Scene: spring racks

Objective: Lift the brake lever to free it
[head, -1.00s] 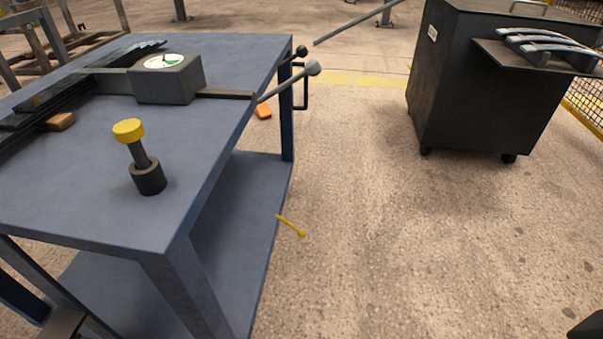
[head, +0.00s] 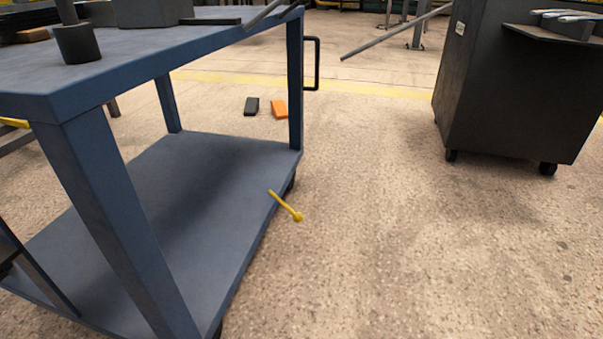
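The brake lever (head: 282,204) is a thin yellow rod with a small round knob at its outer end. It sticks out from the right edge of the blue cart's lower shelf (head: 200,190), near a caster. It slopes down and to the right, with its knob over the concrete floor. Nothing touches it in this view. Neither of my grippers can be made out in the head view.
The cart's top (head: 190,45) carries a dark grey post (head: 76,44) and a grey box (head: 153,12). A dark wheeled cabinet (head: 500,90) stands right. Orange (head: 280,109) and black (head: 252,106) pieces lie on the floor behind. The floor right of the lever is clear.

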